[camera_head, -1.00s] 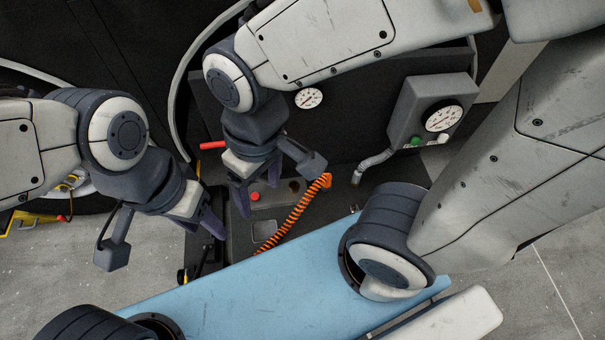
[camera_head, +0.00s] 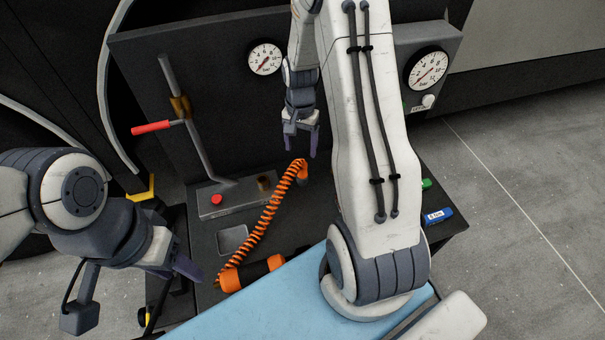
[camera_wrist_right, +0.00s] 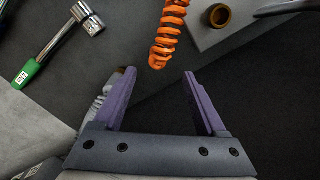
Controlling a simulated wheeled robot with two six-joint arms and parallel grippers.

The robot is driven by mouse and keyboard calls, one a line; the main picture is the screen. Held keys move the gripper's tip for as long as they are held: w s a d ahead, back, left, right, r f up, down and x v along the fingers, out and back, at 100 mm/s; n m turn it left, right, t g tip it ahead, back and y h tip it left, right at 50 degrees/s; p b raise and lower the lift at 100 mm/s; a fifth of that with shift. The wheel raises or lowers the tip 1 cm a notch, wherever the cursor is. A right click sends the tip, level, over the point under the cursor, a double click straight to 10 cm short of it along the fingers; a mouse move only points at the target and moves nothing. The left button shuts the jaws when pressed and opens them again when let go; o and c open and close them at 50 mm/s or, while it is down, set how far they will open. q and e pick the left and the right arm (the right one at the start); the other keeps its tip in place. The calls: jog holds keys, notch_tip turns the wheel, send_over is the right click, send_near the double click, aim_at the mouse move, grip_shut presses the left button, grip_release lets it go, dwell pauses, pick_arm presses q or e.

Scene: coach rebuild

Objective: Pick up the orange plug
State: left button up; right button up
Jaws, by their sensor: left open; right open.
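An orange coiled cord (camera_head: 268,212) runs across the dark bench top. Its lower end meets an orange cylinder with a black band (camera_head: 238,277), which looks like the plug and is partly hidden by the blue panel. Its upper end bends over below my right gripper (camera_head: 301,143). In the right wrist view, my right gripper (camera_wrist_right: 158,74) is open and empty, with the rounded orange coil end (camera_wrist_right: 158,58) just beyond the gap between its fingertips. I cannot tell the height between them. My left gripper (camera_head: 190,268) is open and empty at the bench's left side.
A metal box with a red button (camera_head: 216,199) and a red-handled lever (camera_head: 152,127) stand left of the cord. Gauges (camera_head: 265,58) are on the back panel. A green-handled hammer (camera_wrist_right: 58,45) lies left in the wrist view. The blue panel (camera_head: 250,310) covers the front.

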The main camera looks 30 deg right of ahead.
aim_at(302, 163)
notch_tip(302, 163, down, 9)
jog(key=shift+s+d+f+b, duration=0.1)
jog(key=shift+d+b, duration=0.05)
jog(key=shift+b, duration=0.9)
jog(key=shift+c, duration=0.3)
grip_shut()
